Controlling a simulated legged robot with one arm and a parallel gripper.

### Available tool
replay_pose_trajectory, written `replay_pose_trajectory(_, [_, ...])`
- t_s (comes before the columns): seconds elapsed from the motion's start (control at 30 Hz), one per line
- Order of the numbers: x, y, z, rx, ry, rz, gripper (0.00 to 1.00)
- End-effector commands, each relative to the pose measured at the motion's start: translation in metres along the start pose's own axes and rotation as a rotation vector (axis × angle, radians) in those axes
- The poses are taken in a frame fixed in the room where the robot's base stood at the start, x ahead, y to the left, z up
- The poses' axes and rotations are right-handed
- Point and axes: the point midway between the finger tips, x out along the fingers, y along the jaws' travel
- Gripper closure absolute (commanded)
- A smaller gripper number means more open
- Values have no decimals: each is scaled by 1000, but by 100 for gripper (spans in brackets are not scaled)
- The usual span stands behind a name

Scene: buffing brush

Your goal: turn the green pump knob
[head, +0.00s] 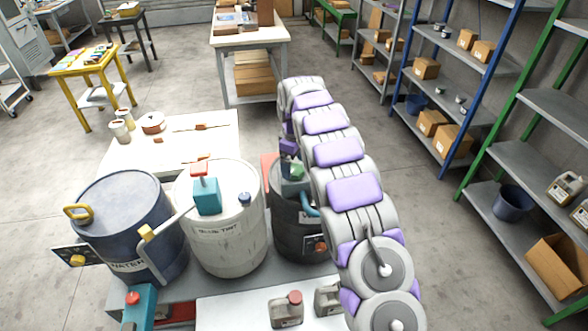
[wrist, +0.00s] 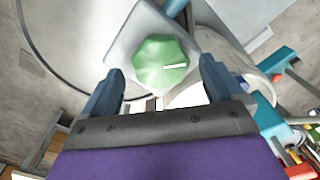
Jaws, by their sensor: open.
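The green pump knob (wrist: 155,68) is faceted and has a white mark pointing right. It sits on a grey square plate (wrist: 122,48) in the wrist view. My gripper (wrist: 160,66) is open, with one dark blue finger on each side of the knob and a gap beside each. I cannot tell how deep the fingers reach around it. In the head view the knob (head: 297,170) is small, above the dark drum (head: 290,222), and my gripper (head: 289,158) is beside it, partly hidden by my arm.
A white drum (head: 228,245) with a teal and red pump (head: 206,193) stands left of the dark drum. A blue water drum (head: 125,225) is further left. Grey canisters (head: 285,312) stand in front. A white table (head: 215,145) is behind the drums.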

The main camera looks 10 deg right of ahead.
Motion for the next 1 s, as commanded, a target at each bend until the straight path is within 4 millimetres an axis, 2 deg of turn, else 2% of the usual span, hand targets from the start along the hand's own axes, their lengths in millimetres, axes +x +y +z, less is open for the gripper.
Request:
replay_pose_trajectory(0.03, [7, 0, 1, 0, -2, -2, 6])
replay_pose_trajectory(0.2, [18, 0, 1, 0, 0, -1, 6])
replay_pose_trajectory(0.53, [20, 0, 0, 0, 1, 0, 6])
replay_pose_trajectory(1.0, [20, 0, 0, -1, 1, 0, 51])
